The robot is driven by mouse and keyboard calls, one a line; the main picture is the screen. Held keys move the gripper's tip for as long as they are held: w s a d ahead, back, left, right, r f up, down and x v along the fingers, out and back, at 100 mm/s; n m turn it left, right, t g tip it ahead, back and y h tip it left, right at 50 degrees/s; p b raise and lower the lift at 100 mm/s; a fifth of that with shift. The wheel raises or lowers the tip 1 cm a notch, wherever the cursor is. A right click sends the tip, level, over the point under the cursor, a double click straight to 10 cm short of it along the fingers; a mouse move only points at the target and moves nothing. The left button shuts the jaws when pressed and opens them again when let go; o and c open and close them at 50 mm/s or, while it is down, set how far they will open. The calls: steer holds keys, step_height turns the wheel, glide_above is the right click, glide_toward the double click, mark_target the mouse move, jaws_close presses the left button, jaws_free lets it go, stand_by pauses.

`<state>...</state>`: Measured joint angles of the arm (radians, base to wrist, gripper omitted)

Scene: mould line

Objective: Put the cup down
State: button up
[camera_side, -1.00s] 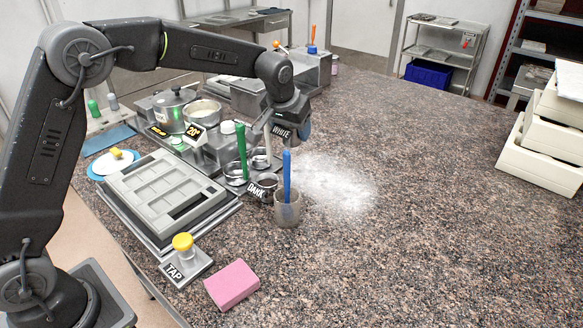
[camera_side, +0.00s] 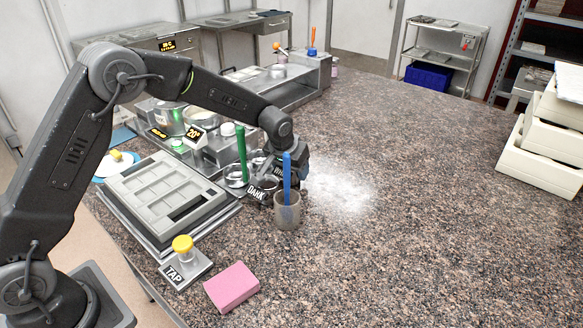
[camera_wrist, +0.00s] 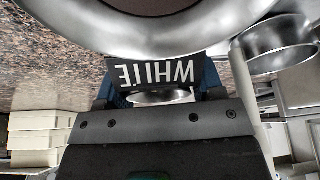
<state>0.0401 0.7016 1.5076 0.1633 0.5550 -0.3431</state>
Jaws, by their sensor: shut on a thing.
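The cup is a round metal vessel with a black WHITE label (camera_wrist: 155,73). Its curved wall (camera_wrist: 150,42) fills the top of the wrist view, close to my fingers. My gripper (camera_wrist: 160,92) is shut on the cup at its labelled side. In the side view my gripper (camera_side: 293,166) is low over the row of small metal cups, behind the blue-handled tool. Part of the label (camera_side: 279,171) shows there; the rest of the cup is hidden. I cannot tell whether its base touches a surface.
Close by are a glass beaker (camera_side: 288,216) with a blue tool (camera_side: 287,178), a DARK label (camera_side: 257,194) and a green-handled tool (camera_side: 241,152). A grey mould (camera_side: 160,194), TAP block (camera_side: 184,268) and pink sponge (camera_side: 231,287) lie nearer.

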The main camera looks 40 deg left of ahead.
steer(key=shift+f, duration=0.2)
steer(key=o, duration=1)
steer(key=shift+c, duration=0.2)
steer(key=s+a+f+v, duration=0.1)
steer(key=s+v, duration=0.1)
steer(key=v, duration=0.8)
steer(key=s+v, duration=0.2)
steer(key=v, duration=0.8)
steer(key=s+a+m+t, duration=0.1)
steer(key=s+m, duration=0.1)
steer(key=s, duration=2.2)
steer(key=shift+r+h, duration=0.4)
steer(key=shift+r, duration=0.05)
